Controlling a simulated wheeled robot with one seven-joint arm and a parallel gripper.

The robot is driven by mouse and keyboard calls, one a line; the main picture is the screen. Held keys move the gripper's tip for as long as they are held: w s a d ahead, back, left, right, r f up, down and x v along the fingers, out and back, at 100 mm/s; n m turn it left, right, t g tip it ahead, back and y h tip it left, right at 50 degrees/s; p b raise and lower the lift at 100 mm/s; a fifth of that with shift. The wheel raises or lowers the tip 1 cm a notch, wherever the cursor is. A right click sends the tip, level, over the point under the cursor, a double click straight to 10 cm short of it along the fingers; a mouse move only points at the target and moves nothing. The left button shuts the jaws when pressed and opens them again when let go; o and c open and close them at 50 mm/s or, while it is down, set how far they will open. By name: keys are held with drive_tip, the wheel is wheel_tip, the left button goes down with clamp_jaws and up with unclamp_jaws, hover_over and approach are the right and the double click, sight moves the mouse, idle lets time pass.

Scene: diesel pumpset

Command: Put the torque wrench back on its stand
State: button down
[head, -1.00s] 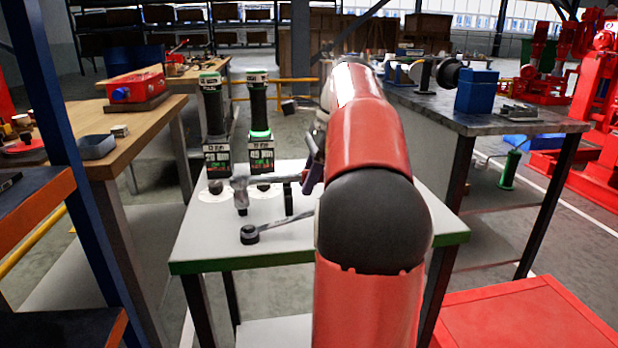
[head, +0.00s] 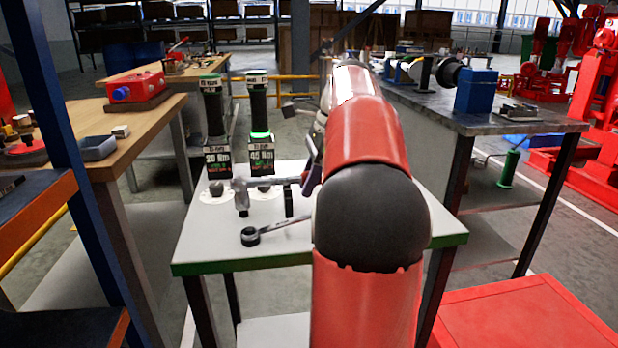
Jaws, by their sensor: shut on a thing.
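A grey tool with a head and a downward socket, which I take as the torque wrench (head: 240,187), is level above the white-topped table. Its shaft runs right to my gripper (head: 311,175), which is shut on it. My red arm hides most of the gripper and the shaft's far end. A short black post (head: 289,204) stands below the shaft; I cannot tell whether they touch or whether this is the stand. Two upright black-and-green columns, marked 20 Nm (head: 215,130) and apparently 40 Nm (head: 261,125), stand behind the head.
A black-headed ratchet (head: 250,236) lies on the small table (head: 205,245) in front of the wrench. A wooden bench (head: 140,120) is at left, a grey bench (head: 520,122) at right. A blue post (head: 62,150) rises at near left. A red surface (head: 520,310) is at lower right.

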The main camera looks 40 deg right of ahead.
drive_tip(key=shift+f+b, duration=0.5)
drive_tip(key=shift+f, duration=0.4)
idle(0.8)
drive_tip(key=c, duration=1.1)
unclamp_jaws()
drive_tip(key=shift+f, duration=0.1)
drive_tip(key=p+v, duration=0.2)
drive_tip(key=v, duration=0.6)
drive_tip(key=shift+a, duration=0.15)
